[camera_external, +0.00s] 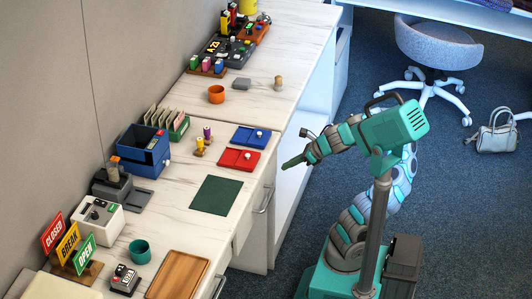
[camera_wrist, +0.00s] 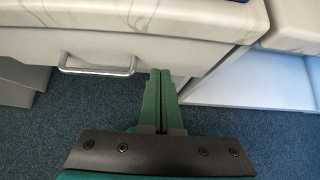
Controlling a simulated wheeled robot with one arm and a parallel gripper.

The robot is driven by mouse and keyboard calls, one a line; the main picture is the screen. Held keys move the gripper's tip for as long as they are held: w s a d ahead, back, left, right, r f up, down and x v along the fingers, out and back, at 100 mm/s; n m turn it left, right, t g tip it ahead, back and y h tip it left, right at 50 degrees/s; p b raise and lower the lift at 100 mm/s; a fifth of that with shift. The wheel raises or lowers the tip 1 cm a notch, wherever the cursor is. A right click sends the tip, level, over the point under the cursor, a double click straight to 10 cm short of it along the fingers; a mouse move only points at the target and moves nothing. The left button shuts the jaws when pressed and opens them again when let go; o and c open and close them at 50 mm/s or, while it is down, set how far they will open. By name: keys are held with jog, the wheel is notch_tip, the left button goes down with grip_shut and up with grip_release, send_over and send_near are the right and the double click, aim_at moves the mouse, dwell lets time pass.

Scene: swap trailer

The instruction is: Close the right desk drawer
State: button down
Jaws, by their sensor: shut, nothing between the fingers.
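The desk drawer front (camera_external: 258,197) with a metal bar handle is on the desk's front, below the counter edge. In the wrist view the pale drawer front (camera_wrist: 110,48) spans the upper left, with its handle (camera_wrist: 97,69) left of my fingers. I cannot tell clearly how far the drawer stands out. My gripper (camera_external: 284,165) is shut and empty, pointing at the desk near the far end of this drawer. In the wrist view my gripper's tips (camera_wrist: 160,72) overlap the right part of the drawer front; contact cannot be made out.
A second handle (camera_external: 219,285) shows nearer the camera. The desktop holds a green mat (camera_external: 216,195), red tray (camera_external: 238,160), blue tray (camera_external: 250,136) and wooden board (camera_external: 178,275). A white cabinet (camera_wrist: 255,80) stands right of the drawer. An office chair (camera_external: 438,43) and bag (camera_external: 492,135) are behind.

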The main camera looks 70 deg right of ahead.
jog(key=shift+w+f+b, duration=0.1)
jog(key=shift+w+b, duration=0.45)
jog(key=shift+w, duration=1.6)
